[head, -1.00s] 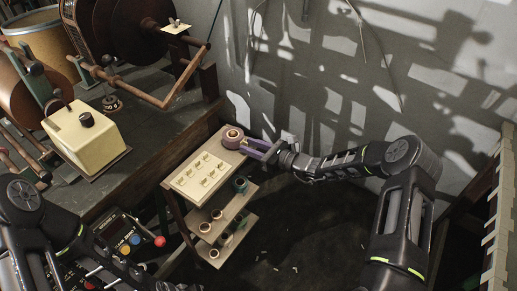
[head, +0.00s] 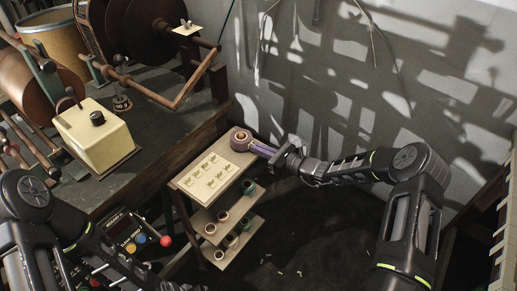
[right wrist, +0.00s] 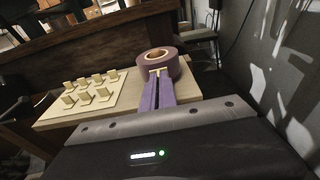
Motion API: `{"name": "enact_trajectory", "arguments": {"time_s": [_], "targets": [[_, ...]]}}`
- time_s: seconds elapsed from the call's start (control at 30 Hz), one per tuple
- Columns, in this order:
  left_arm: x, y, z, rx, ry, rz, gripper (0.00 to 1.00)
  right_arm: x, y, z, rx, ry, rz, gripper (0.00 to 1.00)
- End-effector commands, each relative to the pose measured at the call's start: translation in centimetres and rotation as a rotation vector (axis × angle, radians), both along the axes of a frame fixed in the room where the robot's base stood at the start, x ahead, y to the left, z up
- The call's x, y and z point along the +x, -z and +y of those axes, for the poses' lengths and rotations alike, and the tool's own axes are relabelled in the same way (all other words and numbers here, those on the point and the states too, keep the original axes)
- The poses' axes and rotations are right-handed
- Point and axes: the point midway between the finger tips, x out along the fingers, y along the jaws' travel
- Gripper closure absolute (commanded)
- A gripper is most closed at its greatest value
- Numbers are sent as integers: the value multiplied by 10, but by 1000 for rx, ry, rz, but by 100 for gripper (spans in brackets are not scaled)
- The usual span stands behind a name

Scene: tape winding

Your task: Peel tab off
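A purple-brown tape roll (head: 239,137) lies flat at the far end of the small rack's top shelf; it also shows in the right wrist view (right wrist: 172,67). A small cream tab (right wrist: 158,71) sits against the near side of the roll. My right gripper (head: 256,146) reaches in from the right, its purple fingers at the roll's edge. In the right wrist view its fingertips (right wrist: 157,80) are drawn together on the tab, with only a thin dark gap further back. My left arm is at the lower left; its fingers are not visible.
A pale card (head: 212,172) with several cream tabs lies on the top shelf beside the roll. Lower shelves (head: 232,213) hold several rolls. A wooden bench (head: 150,150) with winding machinery stands left, a grey wall behind. A control box (head: 128,232) is at lower left.

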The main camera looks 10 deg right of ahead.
Motion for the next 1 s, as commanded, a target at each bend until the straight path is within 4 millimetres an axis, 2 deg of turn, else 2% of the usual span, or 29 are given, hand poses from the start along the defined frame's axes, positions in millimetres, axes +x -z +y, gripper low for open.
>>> {"name": "enact_trajectory", "arguments": {"time_s": [1.0], "targets": [[0, -2, 0, 0, 0, 0, 64, -6, 1, -5, -1, 0, 1, 100]]}}
